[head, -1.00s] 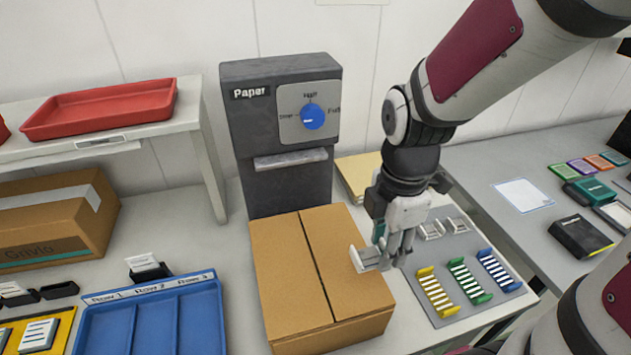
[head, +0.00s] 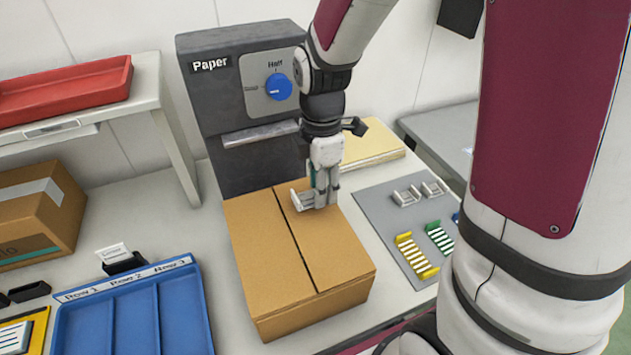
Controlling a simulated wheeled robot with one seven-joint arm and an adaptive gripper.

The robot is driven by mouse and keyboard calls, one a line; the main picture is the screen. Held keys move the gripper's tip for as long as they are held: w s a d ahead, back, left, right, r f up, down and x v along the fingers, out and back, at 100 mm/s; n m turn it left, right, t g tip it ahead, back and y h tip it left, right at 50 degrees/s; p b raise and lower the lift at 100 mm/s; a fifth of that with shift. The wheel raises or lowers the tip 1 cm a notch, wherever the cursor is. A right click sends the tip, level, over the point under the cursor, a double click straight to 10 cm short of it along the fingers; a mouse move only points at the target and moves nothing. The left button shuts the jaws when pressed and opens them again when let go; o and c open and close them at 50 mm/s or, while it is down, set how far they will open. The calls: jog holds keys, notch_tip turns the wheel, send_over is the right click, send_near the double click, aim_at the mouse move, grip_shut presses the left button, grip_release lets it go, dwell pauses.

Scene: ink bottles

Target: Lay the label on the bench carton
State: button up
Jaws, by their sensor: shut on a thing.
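My gripper (head: 318,196) points down over the far part of the bench carton (head: 290,265), a closed brown box with a dark seam along its top. It is shut on a small pale piece (head: 301,200) with raised ends. This piece looks like the pale ones on the grey mat. I cannot make out any print on it, so I cannot tell for sure that it is the label. It is at or just above the carton top near the seam; whether it touches is unclear. The fingers hide part of it.
A dark paper machine (head: 240,105) with a blue dial stands behind the carton. A grey mat (head: 385,225) with pale, yellow and green pieces lies to the right. A blue tray (head: 205,318) is at left, and another carton (head: 50,215) is beyond it. Yellowish sheets (head: 375,145) lie behind.

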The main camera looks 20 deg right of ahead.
jog(key=shift+f, duration=0.65)
jog(key=shift+f, duration=0.15)
jog(key=o, duration=0.7)
jog(key=shift+o, duration=0.2)
notch_tip(320, 180, up, 12)
jog(key=s+r+m+t, duration=0.2)
jog(key=s+r+m, duration=0.1)
jog(key=s+m, duration=0.4)
jog(key=s+r+m+t, duration=0.3)
jog(key=s+m, duration=0.5)
jog(key=m, duration=0.3)
jog(key=shift+s+r, duration=0.15)
jog(key=shift+r, duration=0.6)
